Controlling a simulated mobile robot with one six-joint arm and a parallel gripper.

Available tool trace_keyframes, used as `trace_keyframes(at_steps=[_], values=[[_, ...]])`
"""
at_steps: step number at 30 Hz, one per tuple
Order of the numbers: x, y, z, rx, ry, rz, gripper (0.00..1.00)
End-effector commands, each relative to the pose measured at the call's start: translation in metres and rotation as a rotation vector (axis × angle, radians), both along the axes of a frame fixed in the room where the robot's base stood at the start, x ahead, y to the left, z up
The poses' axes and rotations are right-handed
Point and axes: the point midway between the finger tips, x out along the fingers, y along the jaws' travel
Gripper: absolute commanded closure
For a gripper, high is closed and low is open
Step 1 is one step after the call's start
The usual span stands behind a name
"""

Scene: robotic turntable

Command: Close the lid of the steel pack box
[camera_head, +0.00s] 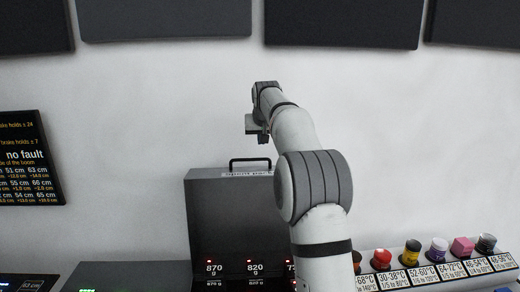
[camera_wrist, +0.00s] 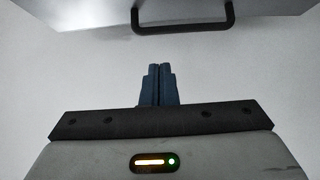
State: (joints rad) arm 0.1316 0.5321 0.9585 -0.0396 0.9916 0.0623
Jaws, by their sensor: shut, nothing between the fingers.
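A grey steel panel or box (camera_head: 220,215) stands upright in the middle of the head view. A black handle (camera_head: 250,161) rises from its top edge, above a light label partly hidden by my arm. I cannot tell for sure whether this is the pack box's raised lid. My gripper (camera_head: 263,139) is above the handle in the head view, apart from it. In the wrist view, a grey steel surface (camera_wrist: 90,12) with the black handle (camera_wrist: 185,29) crosses the top. My blue fingertips (camera_wrist: 159,70) are together and empty, short of the handle in that picture.
Red-lit weight readouts (camera_head: 255,268) show low on the grey front. A rack of coloured jars (camera_head: 440,270) stands at the right. A dark flat-topped unit (camera_head: 115,276) is at the lower left.

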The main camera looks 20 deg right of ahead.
Motion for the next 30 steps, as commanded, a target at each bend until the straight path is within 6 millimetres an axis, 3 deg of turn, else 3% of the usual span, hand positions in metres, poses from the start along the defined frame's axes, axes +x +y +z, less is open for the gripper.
trace_keyframes(at_steps=[3, 9, 24, 30], values=[[0.017, -0.007, 0.003, -0.002, -0.02, -0.009, 1.0], [0.029, -0.01, -0.004, -0.003, -0.025, -0.012, 1.0], [0.085, -0.021, -0.074, -0.003, -0.023, -0.011, 1.0], [0.067, -0.017, -0.072, -0.003, -0.026, -0.01, 1.0]])
